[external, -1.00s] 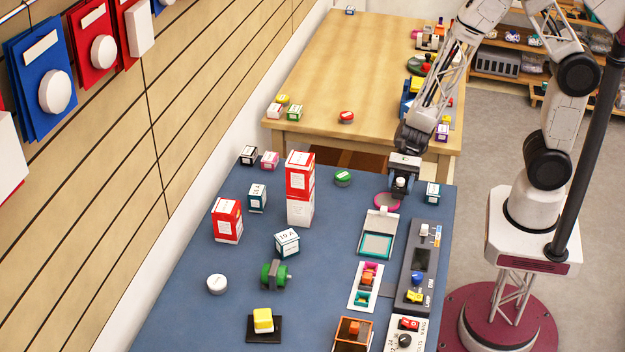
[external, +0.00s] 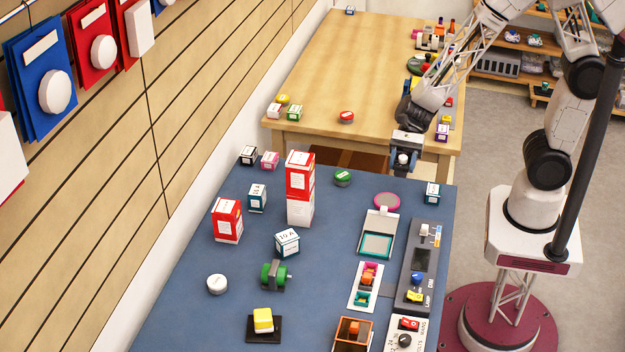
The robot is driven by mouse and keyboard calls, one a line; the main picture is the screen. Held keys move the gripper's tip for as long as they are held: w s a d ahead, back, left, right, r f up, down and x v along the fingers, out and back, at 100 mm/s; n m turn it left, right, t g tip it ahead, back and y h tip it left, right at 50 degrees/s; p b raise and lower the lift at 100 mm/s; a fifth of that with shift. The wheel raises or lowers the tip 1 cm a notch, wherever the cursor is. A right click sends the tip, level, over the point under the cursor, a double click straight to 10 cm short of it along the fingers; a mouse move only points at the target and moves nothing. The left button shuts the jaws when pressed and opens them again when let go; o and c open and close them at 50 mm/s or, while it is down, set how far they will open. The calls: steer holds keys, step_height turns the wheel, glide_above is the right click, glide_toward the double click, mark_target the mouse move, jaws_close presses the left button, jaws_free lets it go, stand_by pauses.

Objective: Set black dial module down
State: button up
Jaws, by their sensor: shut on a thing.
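My gripper (external: 402,168) is shut on a small dark piece with a pale round part, which seems to be the black dial module (external: 403,159). The fingers hide much of it, so its details are hard to tell. My gripper is above the far edge of the blue table (external: 330,215), near the gap before the wooden table. The held module is clear of both tabletops. A pink round disc (external: 387,201) lies on the blue table, just below my gripper in the picture.
A teal-framed tray (external: 376,246), a grey switch panel (external: 404,290) and a teal-and-white box (external: 432,193) are on the right side. Stacked red and white boxes (external: 300,175) stand mid-left. The wooden table (external: 350,60) has a clear middle.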

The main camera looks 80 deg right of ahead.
steer(key=shift+r, duration=0.9)
steer(key=shift+w+a+r, duration=0.15)
steer(key=shift+r, duration=0.05)
steer(key=w+a, duration=0.7)
steer(key=a, duration=0.4)
steer(key=w+a, duration=0.8)
steer(key=a, duration=0.3)
steer(key=shift+n+g, duration=0.3)
steer(key=shift+g, duration=0.1)
steer(key=shift+s+f, duration=0.15)
steer(key=shift+f, duration=1.15)
steer(key=shift+s+f, duration=0.15)
steer(key=shift+f, duration=1.1)
steer(key=shift+f, duration=0.1)
steer(key=shift+f, duration=3.05)
steer(key=shift+f, duration=0.1)
